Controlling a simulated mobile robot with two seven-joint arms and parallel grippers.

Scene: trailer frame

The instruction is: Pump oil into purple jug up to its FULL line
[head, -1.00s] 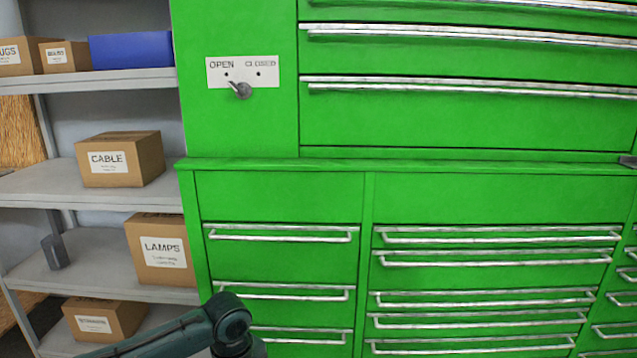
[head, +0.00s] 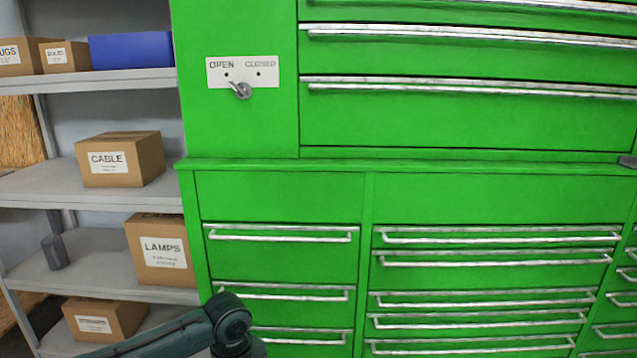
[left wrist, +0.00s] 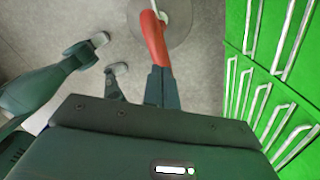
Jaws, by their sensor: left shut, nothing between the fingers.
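No purple jug and no oil show in either view. My left gripper (left wrist: 160,75) shows in the left wrist view, its dark fingers together and empty, over the grey floor. A curved red bar (left wrist: 153,40) appears just beyond the fingertips, running up to a pale part and a grey disc (left wrist: 178,30) at the top edge. I cannot tell if the fingers touch the bar, or whether it belongs to a pump. In the head view only a link of my left arm shows at the bottom; its gripper is out of that frame. My right gripper is not recognisable.
A green drawer cabinet (head: 280,195) fills the head view's middle and right. A small lever (head: 240,90) is on its OPEN/CLOSED plate (head: 213,73). Grey shelves (head: 30,187) at left hold cardboard boxes, including CABLE (head: 135,145) and LAMPS (head: 150,227), and a blue bin (head: 130,50).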

